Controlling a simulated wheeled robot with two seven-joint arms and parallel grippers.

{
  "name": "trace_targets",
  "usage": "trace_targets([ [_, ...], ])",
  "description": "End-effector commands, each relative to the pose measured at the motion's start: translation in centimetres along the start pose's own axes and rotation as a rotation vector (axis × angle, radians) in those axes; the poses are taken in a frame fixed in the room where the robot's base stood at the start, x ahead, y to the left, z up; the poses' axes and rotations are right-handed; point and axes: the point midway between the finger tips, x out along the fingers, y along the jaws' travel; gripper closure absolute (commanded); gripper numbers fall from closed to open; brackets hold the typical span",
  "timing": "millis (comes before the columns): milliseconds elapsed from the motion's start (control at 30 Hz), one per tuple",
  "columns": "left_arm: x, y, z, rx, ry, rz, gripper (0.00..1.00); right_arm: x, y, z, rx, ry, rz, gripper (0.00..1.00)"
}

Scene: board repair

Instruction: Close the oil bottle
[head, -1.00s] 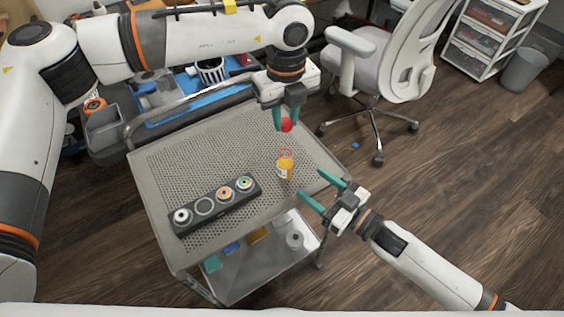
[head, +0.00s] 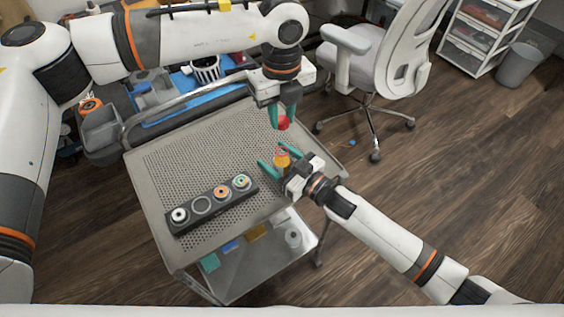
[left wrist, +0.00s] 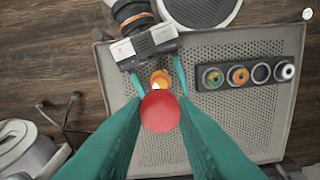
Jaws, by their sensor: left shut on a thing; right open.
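The oil bottle (head: 281,161) is orange and stands on the perforated top of the cart (head: 165,160). Its orange body also shows in the left wrist view (left wrist: 160,80), partly hidden behind the cap. My left gripper (head: 283,115) is shut on a red round cap (head: 283,123), held above the bottle. The cap fills the space between the green fingers in the left wrist view (left wrist: 160,111). My right gripper (head: 284,168) is open, low over the cart, with its fingers on either side of the bottle; I cannot tell whether they touch it.
A dark holder (head: 208,222) with several round spools lies on the cart's left front. A lower shelf (head: 255,265) holds small items. An office chair (head: 385,60) stands behind right. The cart's left back is clear.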

Motion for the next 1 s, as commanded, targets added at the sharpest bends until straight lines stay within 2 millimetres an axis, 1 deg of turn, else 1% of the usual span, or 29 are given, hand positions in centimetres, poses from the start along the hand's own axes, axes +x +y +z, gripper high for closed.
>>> trace_targets([
  [100, 0.0, 0.0, 0.0, 0.0, 0.0, 0.0, 0.96, 0.4, 0.0, 0.0, 0.0, 0.0, 0.0, 0.38],
  [367, 0.0, 0.0, 0.0, 0.0, 0.0, 0.0, 0.96, 0.5, 0.0, 0.0, -0.001, 0.0, 0.0, 0.38],
  [400, 0.0, 0.0, 0.0, 0.0, 0.0, 0.0, 0.96, 0.5, 0.0, 0.0, 0.0, 0.0, 0.0, 0.44],
  [467, 0.0, 0.0, 0.0, 0.0, 0.0, 0.0, 0.96, 0.4, 0.0, 0.0, -0.001, 0.0, 0.0, 0.54],
  [500, 0.0, 0.0, 0.0, 0.0, 0.0, 0.0, 0.96, 0.4, 0.0, 0.0, -0.001, 0.0, 0.0, 0.61],
  [733, 0.0, 0.0, 0.0, 0.0, 0.0, 0.0, 0.96, 0.4, 0.0, 0.0, -0.001, 0.0, 0.0, 0.98],
  [767, 0.0, 0.0, 0.0, 0.0, 0.0, 0.0, 0.96, 0.4, 0.0, 0.0, -0.001, 0.0, 0.0, 1.0],
  [867, 0.1, 0.0, 0.0, 0.0, 0.0, 0.0, 0.96, 0.4, 0.0, 0.0, -0.001, 0.0, 0.0, 1.0],
  [1000, 1.5, 0.0, 0.1, 0.0, -0.002, -0.002, 0.96, 0.4, 0.0, 0.0, -0.001, 0.0, 0.0, 1.0],
])
